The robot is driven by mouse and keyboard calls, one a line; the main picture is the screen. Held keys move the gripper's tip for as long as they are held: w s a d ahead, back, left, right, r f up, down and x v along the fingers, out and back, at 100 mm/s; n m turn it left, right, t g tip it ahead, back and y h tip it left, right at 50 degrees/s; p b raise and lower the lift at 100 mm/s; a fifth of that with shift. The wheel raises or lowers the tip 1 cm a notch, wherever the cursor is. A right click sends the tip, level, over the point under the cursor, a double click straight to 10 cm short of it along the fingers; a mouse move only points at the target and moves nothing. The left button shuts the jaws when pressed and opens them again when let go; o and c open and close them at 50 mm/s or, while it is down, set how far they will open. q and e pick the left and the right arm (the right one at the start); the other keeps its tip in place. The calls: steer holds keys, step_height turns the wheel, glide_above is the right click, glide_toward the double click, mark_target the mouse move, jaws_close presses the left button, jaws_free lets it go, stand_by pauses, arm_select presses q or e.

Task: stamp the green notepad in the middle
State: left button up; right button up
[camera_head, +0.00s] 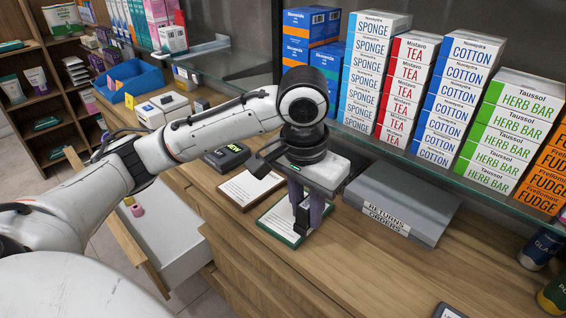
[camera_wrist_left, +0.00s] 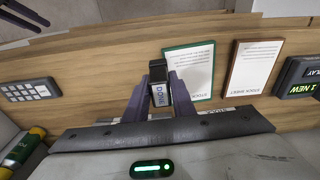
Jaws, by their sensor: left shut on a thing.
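The green-edged notepad (camera_head: 273,222) lies on the wooden counter in the head view, with a white printed sheet. It also shows in the wrist view (camera_wrist_left: 191,70). My left gripper (camera_head: 307,212) points down over the notepad's right side. It is shut on a dark stamp (camera_wrist_left: 158,90), whose label reads DONE. In the wrist view the stamp is beside the notepad's left edge, off the sheet's middle. I cannot tell the stamp's height above the counter.
A brown-edged notepad (camera_head: 236,192) lies left of the green one. A dark device (camera_head: 227,157) sits behind it. A grey returns box (camera_head: 400,200) stands to the right, near the gripper. A drawer (camera_head: 165,240) is open in front. Stacked boxes line the glass shelf.

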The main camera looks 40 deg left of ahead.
arm_select(q)
steer(key=w+a+r, duration=0.2)
steer(key=w+a, duration=0.4)
steer(key=shift+m, duration=0.3)
steer(key=shift+s+a+f, duration=0.1)
steer(key=shift+a+f, duration=0.05)
steer(key=shift+f, duration=1.3)
steer(key=shift+s+a+f, duration=0.1)
steer(key=shift+a+f, duration=0.05)
steer(key=shift+f, duration=1.25)
steer(key=shift+f, duration=0.6)
step_height(320, 180, up, 7)
